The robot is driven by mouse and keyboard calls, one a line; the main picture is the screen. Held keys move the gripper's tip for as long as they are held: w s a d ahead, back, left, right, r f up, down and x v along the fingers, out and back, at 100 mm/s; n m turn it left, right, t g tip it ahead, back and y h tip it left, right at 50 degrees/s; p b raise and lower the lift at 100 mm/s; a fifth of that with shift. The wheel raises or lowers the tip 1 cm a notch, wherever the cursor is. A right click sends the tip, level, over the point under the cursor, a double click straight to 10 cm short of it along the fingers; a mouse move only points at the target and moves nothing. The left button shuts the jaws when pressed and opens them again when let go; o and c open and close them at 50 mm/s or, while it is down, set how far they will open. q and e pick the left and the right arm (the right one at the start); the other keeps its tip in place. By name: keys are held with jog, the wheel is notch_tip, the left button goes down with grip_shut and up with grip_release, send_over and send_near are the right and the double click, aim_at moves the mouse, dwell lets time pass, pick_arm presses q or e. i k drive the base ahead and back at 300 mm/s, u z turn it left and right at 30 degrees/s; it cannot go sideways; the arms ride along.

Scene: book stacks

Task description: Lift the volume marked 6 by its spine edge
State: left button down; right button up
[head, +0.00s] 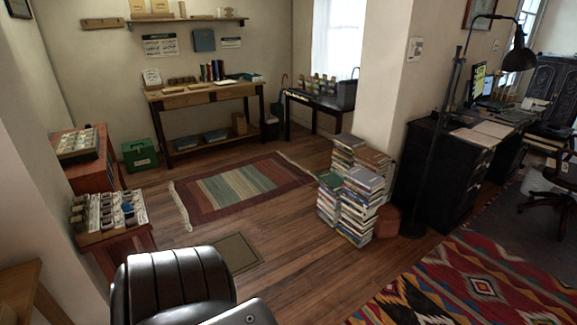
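Several tall stacks of books (357,205) stand on the wood floor right of the middle, against the end of a wall. Their spines face several ways and are too small to read, so I cannot tell which volume is marked 6. A few dark upright books (212,71) also stand on the long wooden table (205,93) at the back wall, and no number on them is readable. Neither of my grippers is in view.
A striped rug (240,188) and a small mat (228,254) lie on open floor left of the stacks. A black desk (440,172) and a floor lamp (447,150) stand right of them. A patterned red rug (480,285) covers the lower right. Cabinets (118,245) line the left.

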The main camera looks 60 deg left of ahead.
aim_at(334, 183)
jog(key=u, duration=0.35)
jog(key=k, duration=0.85)
jog(key=u, duration=1)
jog(key=i, duration=0.85)
jog(key=u, duration=0.9)
jog(key=i, duration=0.95)
jog(key=z, duration=0.5)
jog(key=i, duration=1.1)
jog(key=z, duration=0.65)
